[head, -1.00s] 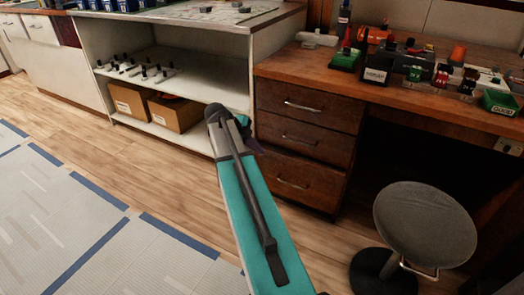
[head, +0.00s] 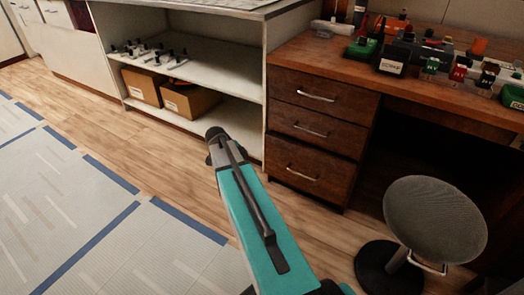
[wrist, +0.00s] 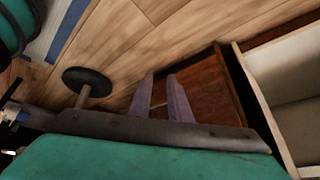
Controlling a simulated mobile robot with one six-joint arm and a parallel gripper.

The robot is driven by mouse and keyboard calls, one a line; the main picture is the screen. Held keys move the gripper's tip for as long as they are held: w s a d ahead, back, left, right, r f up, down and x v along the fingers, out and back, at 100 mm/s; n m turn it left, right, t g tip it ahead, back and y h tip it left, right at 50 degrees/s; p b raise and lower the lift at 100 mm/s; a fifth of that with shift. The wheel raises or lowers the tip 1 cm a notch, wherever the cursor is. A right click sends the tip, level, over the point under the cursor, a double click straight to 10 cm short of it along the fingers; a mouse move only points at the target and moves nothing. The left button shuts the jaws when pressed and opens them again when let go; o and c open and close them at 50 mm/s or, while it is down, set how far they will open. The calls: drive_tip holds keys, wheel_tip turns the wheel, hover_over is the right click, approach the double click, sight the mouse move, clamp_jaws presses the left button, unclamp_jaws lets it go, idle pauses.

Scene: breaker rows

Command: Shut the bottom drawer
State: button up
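The bottom drawer (head: 305,170) is the lowest of three dark wooden drawers under the desk, each with a metal handle. A dark gap shows above its front, and it seems to stand slightly out. In the head view my gripper is hidden behind my teal arm, to the left of the drawers. In the wrist view my gripper (wrist: 161,76) shows two purple fingers, apart, with nothing clearly held between them. Dark brown wood (wrist: 205,90) of the drawer unit lies behind and right of the fingers. Contact cannot be told.
A round grey stool (head: 435,220) stands right of the drawers. A white open shelf unit (head: 215,60) with cardboard boxes (head: 190,102) stands to their left. The desk top (head: 335,50) carries several parts and bins. Wooden floor is clear in front of the shelf.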

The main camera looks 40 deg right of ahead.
drive_tip(key=s+a+f+n+y, duration=0.2)
drive_tip(key=s+a+f+n, duration=0.35)
drive_tip(key=a+f, duration=0.35)
drive_tip(key=s+a+f+n+y, duration=0.1)
drive_tip(key=s+a+f+n, duration=0.3)
drive_tip(key=a+f+n, duration=0.45)
drive_tip(key=s+a+f+n+g, duration=0.1)
drive_tip(key=s+a+f+n, duration=0.2)
drive_tip(key=s+a+f, duration=0.1)
drive_tip(key=s+a+f+n+y, duration=0.1)
drive_tip(key=s+a+f+n, duration=0.2)
drive_tip(key=s+a, duration=0.3)
drive_tip(key=s+a+f+n+g+y, duration=0.1)
drive_tip(key=s+a+f+n, duration=0.2)
drive_tip(key=s+a+f, duration=0.2)
drive_tip(key=shift+s+n+g, duration=0.3)
drive_tip(key=shift+s+n, duration=0.1)
drive_tip(key=shift+s, duration=1.3)
drive_tip(key=shift+d, duration=0.2)
